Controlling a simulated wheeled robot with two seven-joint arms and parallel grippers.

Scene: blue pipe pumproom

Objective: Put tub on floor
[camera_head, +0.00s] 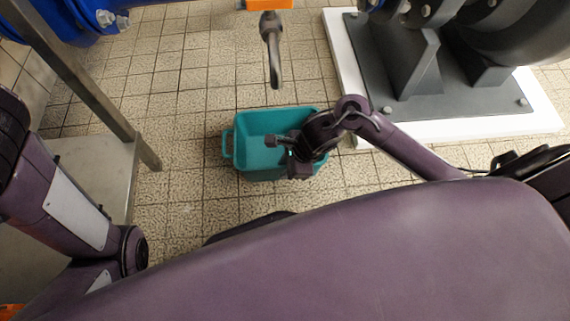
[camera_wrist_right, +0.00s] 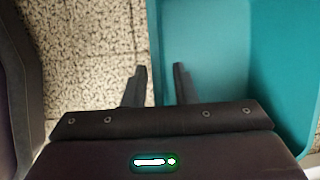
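The teal tub (camera_head: 252,123) appears upright and empty on the tiled floor, in the middle of the head view. A handle loop shows on its left side. My right gripper (camera_head: 273,141) is over the tub, and my arm hides its right part. In the right wrist view, the fingers (camera_wrist_right: 159,72) are apart, one on each side of the line of the tub's wall (camera_wrist_right: 154,35). A gap shows between them, and I cannot tell whether either finger touches the wall. My left gripper is outside the view; only my left arm shows.
A metal table (camera_head: 88,160) with a leg stands at the left. A dark grey machine base on a white plinth (camera_head: 470,133) is at the right. A grey metal handle (camera_head: 271,50) hangs at the top. Tiled floor (camera_head: 180,195) is free left of the tub.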

